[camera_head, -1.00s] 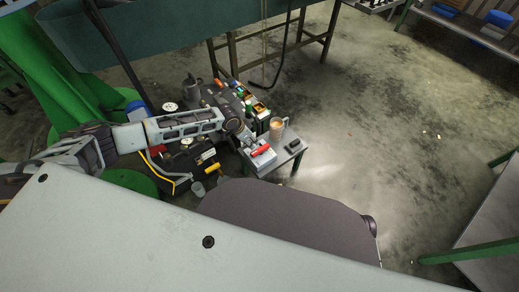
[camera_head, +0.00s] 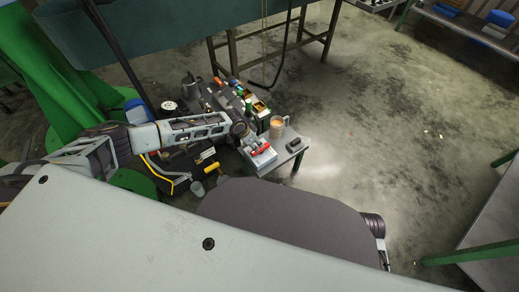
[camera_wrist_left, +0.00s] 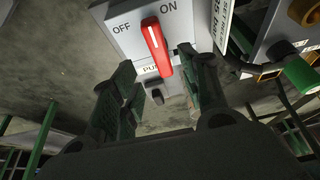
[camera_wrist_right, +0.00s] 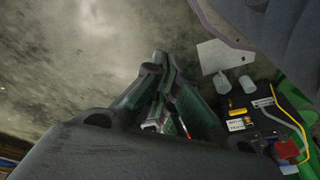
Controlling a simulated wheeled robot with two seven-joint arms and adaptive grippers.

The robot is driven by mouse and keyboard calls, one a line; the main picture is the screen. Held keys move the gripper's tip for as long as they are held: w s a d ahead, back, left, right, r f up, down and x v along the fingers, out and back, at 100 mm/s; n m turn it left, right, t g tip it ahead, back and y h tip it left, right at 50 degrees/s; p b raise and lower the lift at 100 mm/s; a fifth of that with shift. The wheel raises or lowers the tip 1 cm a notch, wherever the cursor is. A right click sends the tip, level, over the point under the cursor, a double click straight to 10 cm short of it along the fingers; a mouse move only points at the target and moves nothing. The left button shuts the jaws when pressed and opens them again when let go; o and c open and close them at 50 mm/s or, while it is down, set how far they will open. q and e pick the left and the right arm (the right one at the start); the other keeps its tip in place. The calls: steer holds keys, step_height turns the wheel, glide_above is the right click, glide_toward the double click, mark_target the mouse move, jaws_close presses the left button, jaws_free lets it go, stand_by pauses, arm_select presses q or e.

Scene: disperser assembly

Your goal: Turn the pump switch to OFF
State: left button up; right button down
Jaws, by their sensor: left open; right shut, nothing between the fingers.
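The pump switch box (camera_head: 264,158) is a light grey box with a red handle (camera_head: 262,149), at the corner of a small table. In the left wrist view, the red handle (camera_wrist_left: 157,46) runs between the OFF and ON labels on the switch box (camera_wrist_left: 125,42), its top leaning slightly left. A partly covered label sits below the handle. My left gripper (camera_head: 252,143) is at the box, and its open fingers (camera_wrist_left: 155,72) lie on either side of the handle's lower end. I cannot tell whether they touch it. My right gripper (camera_wrist_right: 163,75) is shut and empty, away from the switch.
The small grey table (camera_head: 284,153) also holds an amber container (camera_head: 277,127) and a dark object (camera_head: 294,144). Coloured equipment (camera_head: 240,98) crowds behind the switch. A yellow-handled tool (camera_head: 211,167) lies left of the table.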

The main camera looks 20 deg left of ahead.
mark_target(259, 148)
arm_select(q)
steer(key=b+x, duration=0.2)
steer(key=x, duration=0.3)
steer(key=shift+w+d+f, duration=0.1)
steer(key=shift+w+f, duration=0.05)
steer(key=shift+f, duration=0.15)
steer(key=shift+b+x, duration=0.6)
steer(key=shift+x, duration=0.45)
steer(key=shift+f, duration=0.1)
arm_select(e)
steer(key=shift+t, duration=0.5)
steer(key=r, duration=0.5)
steer(key=shift+s+a, duration=0.15)
steer(key=shift+a, duration=0.2)
arm_select(q)
steer(key=shift+c, duration=0.2)
steer(key=c, duration=0.9)
jaws_close()
arm_select(e)
steer(key=shift+w+a+r, duration=0.15)
steer(key=shift+w+r, duration=0.15)
steer(key=shift+w, duration=0.15)
